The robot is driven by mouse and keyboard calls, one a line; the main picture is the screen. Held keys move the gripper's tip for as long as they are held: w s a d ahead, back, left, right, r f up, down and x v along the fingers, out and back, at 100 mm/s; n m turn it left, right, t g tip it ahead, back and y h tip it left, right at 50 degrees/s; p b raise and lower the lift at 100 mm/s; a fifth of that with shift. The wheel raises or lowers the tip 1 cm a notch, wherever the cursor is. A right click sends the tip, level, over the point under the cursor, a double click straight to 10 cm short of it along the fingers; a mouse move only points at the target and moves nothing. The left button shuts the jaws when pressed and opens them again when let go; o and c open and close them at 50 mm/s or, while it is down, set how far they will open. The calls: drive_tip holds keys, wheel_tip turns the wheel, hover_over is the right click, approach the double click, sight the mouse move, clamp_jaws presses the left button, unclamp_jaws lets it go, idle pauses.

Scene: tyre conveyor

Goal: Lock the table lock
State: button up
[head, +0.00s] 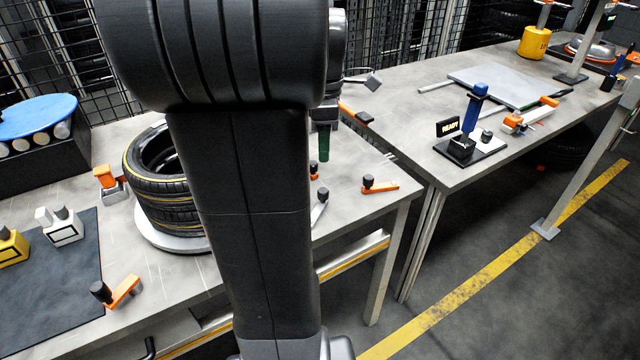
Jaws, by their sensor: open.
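The table lock cannot be told for sure. An orange lever with a black knob (380,186) lies flat on the near table's right end. A similar orange lever (121,292) with a black knob stands at the near table's front left, beside the dark mat. More small black knobs and a grey lever (319,212) show just right of my arm, partly hidden by it. My arm fills the middle of the view and hides much of the table.
Stacked tyres (165,190) stand on a round plate left of my arm. A dark green cylinder (324,143) shows beside the arm. The far table (430,110) holds a READY sign (449,127), a blue-handled device (474,105) and a grey plate. The floor at right is mostly clear.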

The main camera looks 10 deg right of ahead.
wheel_tip(320, 180, down, 14)
drive_tip(key=b, duration=0.2)
drive_tip(key=shift+r+b, duration=0.15)
drive_tip(key=shift+b, duration=0.2)
clamp_jaws()
